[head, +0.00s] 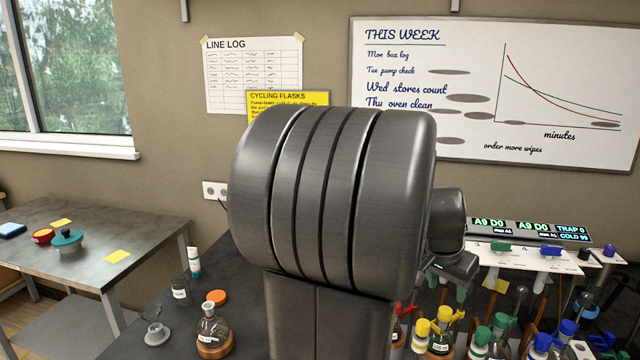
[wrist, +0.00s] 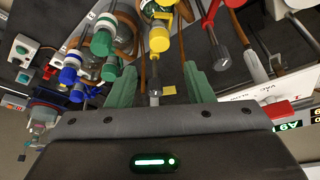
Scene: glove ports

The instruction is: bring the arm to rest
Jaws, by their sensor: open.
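My gripper (wrist: 160,82) shows in the wrist view with its two green fingers spread apart. Nothing is held between them. Bench, glassware and a small yellow note (wrist: 169,90) show beyond the gap. In the head view my own dark arm fills the middle and hides much of the bench behind it. My gripper's dark body (head: 452,268) shows to the right of the arm, in front of the white port rail.
Flasks with coloured caps, such as a yellow-capped bottle (head: 421,335), crowd the bench below and right of my gripper. A white rail (head: 535,258) with coloured taps runs behind. A round-bottom flask (head: 213,328) stands at left. A side table (head: 130,240) is farther left.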

